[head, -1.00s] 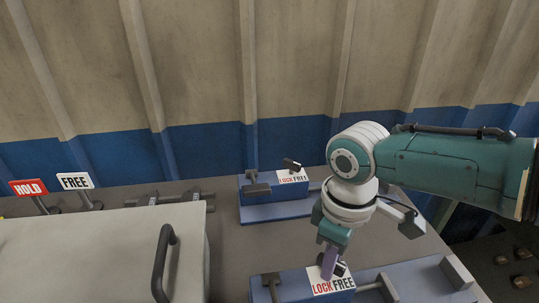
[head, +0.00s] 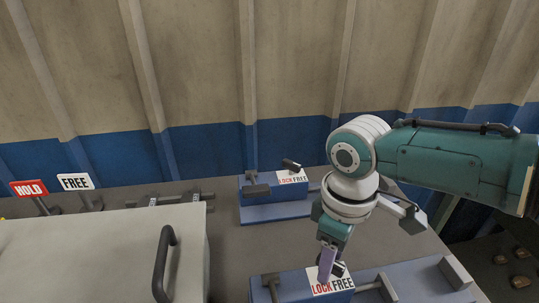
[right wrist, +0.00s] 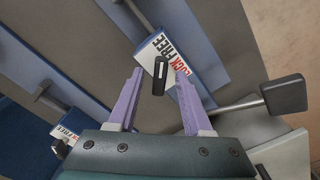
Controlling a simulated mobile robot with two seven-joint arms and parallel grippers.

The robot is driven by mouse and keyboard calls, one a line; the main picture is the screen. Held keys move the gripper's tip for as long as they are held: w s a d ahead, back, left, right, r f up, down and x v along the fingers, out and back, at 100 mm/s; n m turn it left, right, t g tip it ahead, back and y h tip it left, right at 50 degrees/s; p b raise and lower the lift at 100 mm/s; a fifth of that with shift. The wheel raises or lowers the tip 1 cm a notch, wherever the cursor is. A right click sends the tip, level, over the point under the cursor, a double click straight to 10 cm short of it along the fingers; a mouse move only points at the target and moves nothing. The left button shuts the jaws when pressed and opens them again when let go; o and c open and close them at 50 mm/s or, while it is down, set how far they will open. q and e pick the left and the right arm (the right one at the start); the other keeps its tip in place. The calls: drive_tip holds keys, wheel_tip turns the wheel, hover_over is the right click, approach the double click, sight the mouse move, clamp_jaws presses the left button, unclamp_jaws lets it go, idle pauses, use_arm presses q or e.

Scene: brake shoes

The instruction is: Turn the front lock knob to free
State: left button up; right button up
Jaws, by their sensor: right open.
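The front blue lock block (head: 290,290) sits at the bottom of the head view with a white LOCK/FREE plate (head: 343,284). Its black knob (right wrist: 159,75) has a white line and shows in the right wrist view, in front of the plate. My right gripper (head: 326,266) is open and points down over this plate. In the right wrist view its two purple fingers (right wrist: 156,98) stand on either side of the knob, apart from it. My left gripper is out of view.
A second blue lock block (head: 262,207) with its own LOCK/FREE plate stands farther back. A pale box with a dark handle (head: 164,262) is at the left. Red HOLD (head: 29,188) and white FREE (head: 75,182) signs stand behind it. A ribbed wall closes the back.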

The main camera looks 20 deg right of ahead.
wheel_tip(320, 180, up, 8)
drive_tip(key=shift+p, duration=1.1)
drive_tip(key=shift+r, duration=0.5)
